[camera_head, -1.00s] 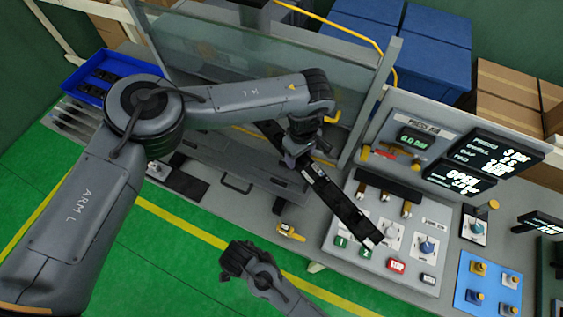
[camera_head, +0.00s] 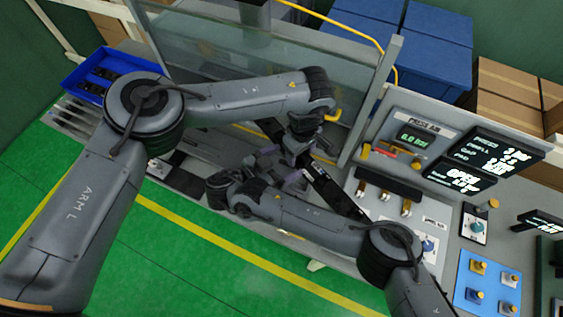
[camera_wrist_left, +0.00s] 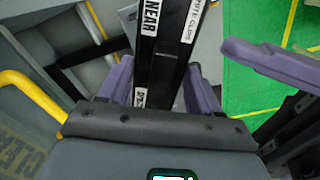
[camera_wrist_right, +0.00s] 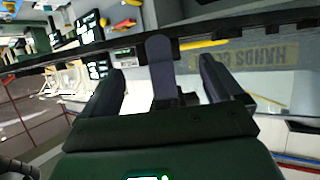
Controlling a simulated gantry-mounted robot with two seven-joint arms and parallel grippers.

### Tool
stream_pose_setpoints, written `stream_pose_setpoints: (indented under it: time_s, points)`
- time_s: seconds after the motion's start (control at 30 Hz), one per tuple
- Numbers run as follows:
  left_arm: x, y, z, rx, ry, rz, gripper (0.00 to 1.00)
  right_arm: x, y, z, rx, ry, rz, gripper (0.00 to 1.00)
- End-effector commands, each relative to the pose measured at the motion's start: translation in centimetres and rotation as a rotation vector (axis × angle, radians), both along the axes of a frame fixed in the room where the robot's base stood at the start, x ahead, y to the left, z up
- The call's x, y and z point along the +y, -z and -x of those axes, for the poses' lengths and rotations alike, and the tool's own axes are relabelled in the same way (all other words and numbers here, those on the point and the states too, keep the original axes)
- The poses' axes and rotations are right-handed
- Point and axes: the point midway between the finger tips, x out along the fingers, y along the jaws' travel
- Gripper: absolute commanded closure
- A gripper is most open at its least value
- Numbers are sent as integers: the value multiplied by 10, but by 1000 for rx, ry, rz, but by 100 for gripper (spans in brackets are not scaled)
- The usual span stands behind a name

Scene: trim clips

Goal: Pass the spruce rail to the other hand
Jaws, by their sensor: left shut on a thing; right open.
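The spruce rail (camera_head: 335,190) is a long dark bar with white labels, slanting from upper left to lower right. My left gripper (camera_head: 297,157) is shut on it from above. The left wrist view shows the rail (camera_wrist_left: 158,65) between the left gripper's purple fingers. My right gripper (camera_head: 282,166) is open, close to the rail beside the left gripper. One of its fingers shows right of the rail in the left wrist view, apart from it. In the right wrist view the rail (camera_wrist_right: 75,50) crosses beyond the open fingers. My right arm hides part of the rail's lower side.
A control panel (camera_head: 420,222) with buttons and valves stands right of the rail. A clear guard (camera_head: 225,60) rises behind my left arm. A blue tray (camera_head: 85,72) with dark parts is at the left. Displays (camera_head: 485,160) stand at the right.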

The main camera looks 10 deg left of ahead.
Motion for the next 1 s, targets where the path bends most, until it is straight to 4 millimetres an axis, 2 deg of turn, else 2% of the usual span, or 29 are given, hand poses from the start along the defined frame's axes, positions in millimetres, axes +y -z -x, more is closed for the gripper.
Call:
stream_pose_setpoints:
  time_s: [0.4, 0.8, 1.0]
  points:
    - [0, -1, 0, -1, 0, 1, 79, -23, 12, -31, -6, 7, 3, 6]
    - [0, -1, 0, -1, 0, 1, 79, -27, 14, -35, -6, 6, 2, 6]
    - [0, -1, 0, -1, 0, 1, 79, -27, 14, -35, -6, 6, 2, 37]
